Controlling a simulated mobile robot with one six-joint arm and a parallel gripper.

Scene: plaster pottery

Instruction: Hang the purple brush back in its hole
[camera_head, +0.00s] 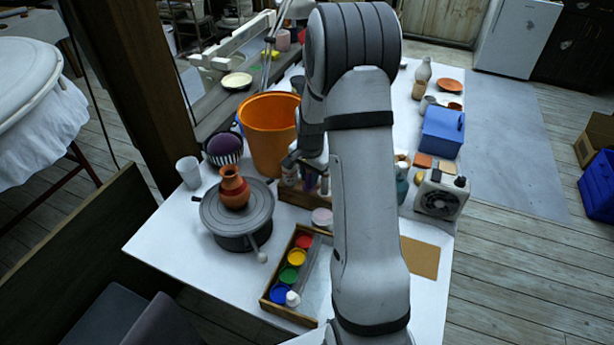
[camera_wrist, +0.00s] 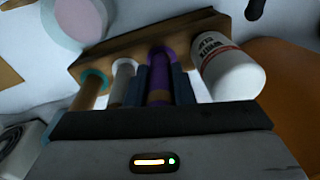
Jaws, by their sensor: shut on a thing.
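The purple brush (camera_wrist: 161,70) is between the two dark fingers of my gripper (camera_wrist: 161,85), which is shut on it. Its purple end overlaps the wooden brush rack (camera_wrist: 120,50) in the wrist view. I cannot tell whether the brush sits in a hole or in front of the rack. A teal-ended brush (camera_wrist: 92,82) and a white-ended brush (camera_wrist: 122,78) stand beside it to the left. In the head view the rack (camera_head: 296,196) is on the white table, and my arm hides much of it and the gripper.
A white bottle (camera_wrist: 228,70) stands close right of my gripper in the wrist view. An orange bucket (camera_head: 268,135) is behind the rack in the head view. A pottery wheel (camera_head: 237,222) with a vase, and a paint tray (camera_head: 278,290), are to the left and front.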

